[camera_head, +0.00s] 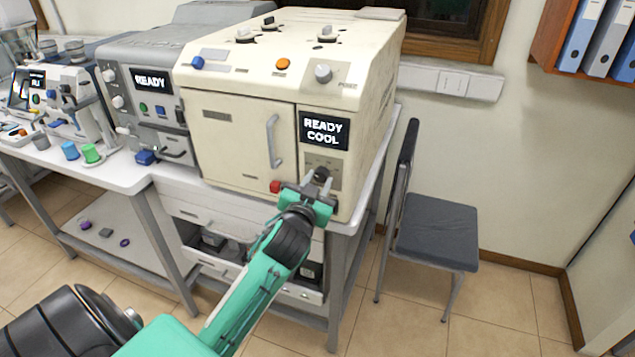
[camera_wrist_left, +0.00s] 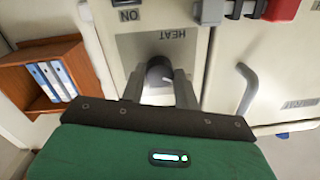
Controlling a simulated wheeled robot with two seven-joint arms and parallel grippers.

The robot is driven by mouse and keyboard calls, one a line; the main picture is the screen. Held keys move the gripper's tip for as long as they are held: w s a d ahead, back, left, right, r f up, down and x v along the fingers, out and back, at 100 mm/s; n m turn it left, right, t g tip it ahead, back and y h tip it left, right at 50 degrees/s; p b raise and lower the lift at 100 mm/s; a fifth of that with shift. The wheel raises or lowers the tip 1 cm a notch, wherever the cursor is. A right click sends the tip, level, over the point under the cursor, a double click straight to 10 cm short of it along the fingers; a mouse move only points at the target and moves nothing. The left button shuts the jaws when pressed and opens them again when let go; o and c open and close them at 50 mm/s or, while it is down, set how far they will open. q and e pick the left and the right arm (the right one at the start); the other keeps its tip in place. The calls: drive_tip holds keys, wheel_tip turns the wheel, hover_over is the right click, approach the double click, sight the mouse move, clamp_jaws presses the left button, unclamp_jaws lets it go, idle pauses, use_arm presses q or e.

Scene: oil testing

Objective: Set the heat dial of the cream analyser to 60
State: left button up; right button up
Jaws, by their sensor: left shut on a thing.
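The cream analyser (camera_head: 235,110) stands on the bench with its front facing me. Its display (camera_head: 324,130) reads READY COOL. The black heat dial (camera_head: 322,174) is on the lower right of the front, under the display. In the left wrist view the dial (camera_wrist_left: 160,72) sits under the upside-down word HEAT, with a pale mark on it. My left gripper (camera_head: 318,185) is at the dial, and in the wrist view its two fingers (camera_wrist_left: 160,88) are on either side of it, shut on it. The dial's number scale is not readable. My right gripper is not in view.
A red button (camera_head: 275,187) is just left of the dial, and the door handle (camera_head: 274,142) is above it. A grey analyser (camera_head: 150,100) stands to the left. A chair (camera_head: 436,232) stands to the right, with open floor around it.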

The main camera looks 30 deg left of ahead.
use_arm(q)
drive_tip(key=m+p, duration=0.2)
drive_tip(key=m, duration=0.2)
drive_tip(key=shift+r, duration=0.15)
drive_tip(key=m+p, duration=0.2)
drive_tip(key=m, duration=0.2)
drive_tip(key=m+p, duration=0.2)
drive_tip(key=m, duration=0.3)
drive_tip(key=shift+a+m+t+p, duration=0.1)
drive_tip(key=shift+m+t+p, duration=0.2)
drive_tip(key=shift+p, duration=0.05)
drive_tip(key=shift+m+h+p, duration=0.3)
drive_tip(key=shift+m+p, duration=0.45)
drive_tip(key=shift+m, duration=1.15)
drive_tip(key=o, duration=1)
